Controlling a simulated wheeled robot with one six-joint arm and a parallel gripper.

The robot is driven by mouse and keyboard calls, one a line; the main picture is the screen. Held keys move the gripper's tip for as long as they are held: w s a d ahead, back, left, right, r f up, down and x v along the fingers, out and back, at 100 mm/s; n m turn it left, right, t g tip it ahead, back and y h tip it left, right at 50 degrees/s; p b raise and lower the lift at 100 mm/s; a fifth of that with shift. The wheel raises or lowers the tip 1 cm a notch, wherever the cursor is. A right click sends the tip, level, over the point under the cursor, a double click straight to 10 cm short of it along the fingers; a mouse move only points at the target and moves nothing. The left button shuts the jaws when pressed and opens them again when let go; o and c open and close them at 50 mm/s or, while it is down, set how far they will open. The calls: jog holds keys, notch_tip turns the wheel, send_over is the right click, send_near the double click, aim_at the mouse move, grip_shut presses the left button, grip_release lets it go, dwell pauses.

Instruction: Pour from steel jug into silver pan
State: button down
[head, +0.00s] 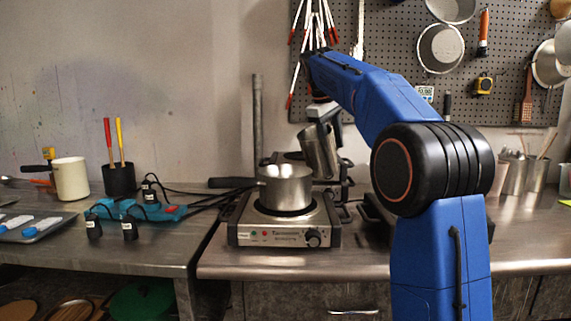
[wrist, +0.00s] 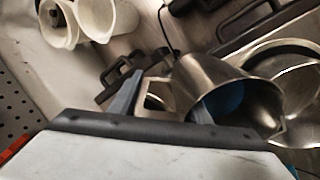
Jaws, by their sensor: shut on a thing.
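The steel jug (head: 317,152) hangs from my gripper (head: 323,112) in the head view, tilted, above and to the right of the silver pan (head: 286,186). The pan sits on a hot plate (head: 276,233), its dark handle pointing left. In the wrist view my gripper (wrist: 160,98) is shut on the jug's handle, and the jug (wrist: 215,80) leans with its mouth toward the right. A blue patch shows on or in it; I cannot tell whether it is liquid or a reflection. Round metal rims lie beyond the mouth. The pan's contents are hidden in the head view.
A second burner (head: 345,180) stands behind. Utensils hang on the pegboard (head: 395,60). Bare steel shows before the hot plate.

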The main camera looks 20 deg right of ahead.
aim_at(331, 124)
jog(key=shift+s+a+r+t+h, duration=0.3)
jog(key=shift+a+h, duration=0.1)
jog(key=shift+h, duration=0.1)
jog(key=shift+s+a+r+t+h, duration=0.2)
jog(key=shift+a+r+h, duration=0.25)
jog(key=shift+r, duration=0.2)
jog(key=shift+s+a+r+t+h, duration=0.2)
jog(key=shift+a+r+h, duration=0.2)
jog(key=shift+r, duration=0.2)
jog(key=shift+r+h, duration=0.1)
jog(key=shift+h, duration=0.15)
jog(key=shift+s+a+r+t+h, duration=0.2)
jog(key=shift+a+t+h, duration=0.1)
jog(key=shift+t+h, duration=0.15)
jog(key=shift+s+a+r+t+h+p, duration=0.1)
jog(key=shift+a+r+t+h+p, duration=0.1)
jog(key=shift+r+h, duration=0.3)
jog(key=shift+s+a+r+t+h+p, duration=0.15)
jog(key=shift+a+r+h, duration=0.1)
jog(key=shift+r, duration=0.35)
jog(key=shift+s+a+r+t+h+p, duration=0.15)
jog(key=shift+a+r+t+h+p, duration=0.15)
jog(key=shift+r+h+p, duration=0.25)
jog(key=shift+s+a+r+t+h+p, duration=0.1)
jog(key=shift+a+r+t+h+p, duration=0.15)
jog(key=shift+r+h, duration=0.35)
dwell(3.3)
